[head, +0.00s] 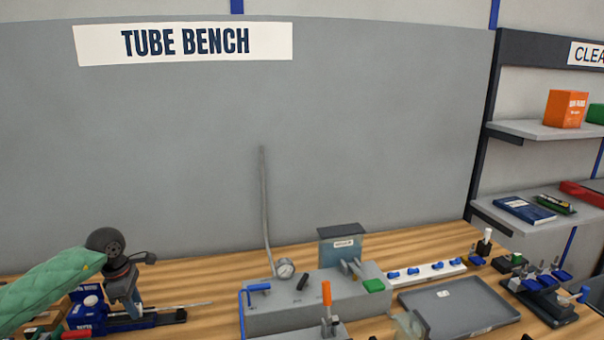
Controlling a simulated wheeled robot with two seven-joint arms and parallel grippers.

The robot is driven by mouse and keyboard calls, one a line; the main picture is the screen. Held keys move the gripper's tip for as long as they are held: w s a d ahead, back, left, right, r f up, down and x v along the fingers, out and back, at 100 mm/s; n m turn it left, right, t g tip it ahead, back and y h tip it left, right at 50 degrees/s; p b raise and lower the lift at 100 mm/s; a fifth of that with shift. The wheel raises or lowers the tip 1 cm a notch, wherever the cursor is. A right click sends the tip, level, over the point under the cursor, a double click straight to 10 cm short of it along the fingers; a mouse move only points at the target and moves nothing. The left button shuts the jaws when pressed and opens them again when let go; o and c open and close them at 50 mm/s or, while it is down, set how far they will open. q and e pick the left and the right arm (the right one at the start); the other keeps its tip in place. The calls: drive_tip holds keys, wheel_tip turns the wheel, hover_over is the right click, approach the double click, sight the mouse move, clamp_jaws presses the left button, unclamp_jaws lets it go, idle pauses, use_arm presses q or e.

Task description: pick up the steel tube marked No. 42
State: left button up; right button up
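My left gripper (132,308) points down at the lower left, over a dark blue holder (150,321) on the bench. I see it from the side and cannot tell whether its fingers are apart. A thin grey rod (190,305) lies low to the right of the gripper; whether it touches the fingers is unclear. I can read no No. 42 mark on either one. My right gripper is out of view.
The wooden bench (418,243) carries a grey tray (460,306), a white strip with blue parts (425,272) and an orange-handled tool (326,295). Blue boxes (84,312) crowd the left gripper. Shelves (535,130) stand at the right. Bare wood shows behind the thin rod.

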use_arm(q)
clamp_jaws()
drive_tip(key=shift+r+p, duration=0.65)
drive_tip(key=shift+r, duration=2.85)
